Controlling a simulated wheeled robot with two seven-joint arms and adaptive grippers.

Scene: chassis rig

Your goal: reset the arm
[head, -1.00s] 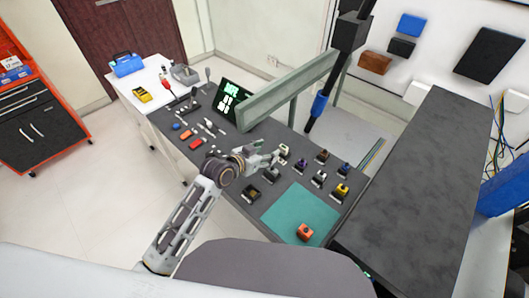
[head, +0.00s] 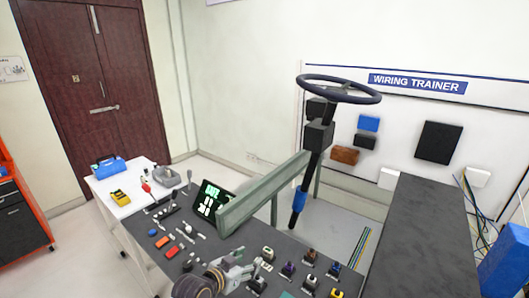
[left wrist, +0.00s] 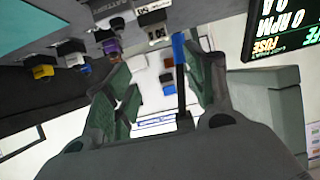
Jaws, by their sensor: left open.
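My left gripper (head: 254,268) shows at the bottom of the head view, over the dark workbench (head: 222,252) beside a row of small connector blocks. Its jaws are apart with nothing between them. In the left wrist view my left gripper (left wrist: 158,72) shows two green-grey fingers spread wide. A small block (head: 267,254) sits close to its fingertips in the head view; I cannot tell whether they touch. My right gripper is in neither view.
A grey-green beam (head: 262,192) and a steering column with a wheel (head: 338,89) rise behind the bench. A lit display (head: 212,198) stands left of the beam. Several small blocks, including a purple one (head: 289,268), lie right of my gripper. A dark slab (head: 425,235) stands at right.

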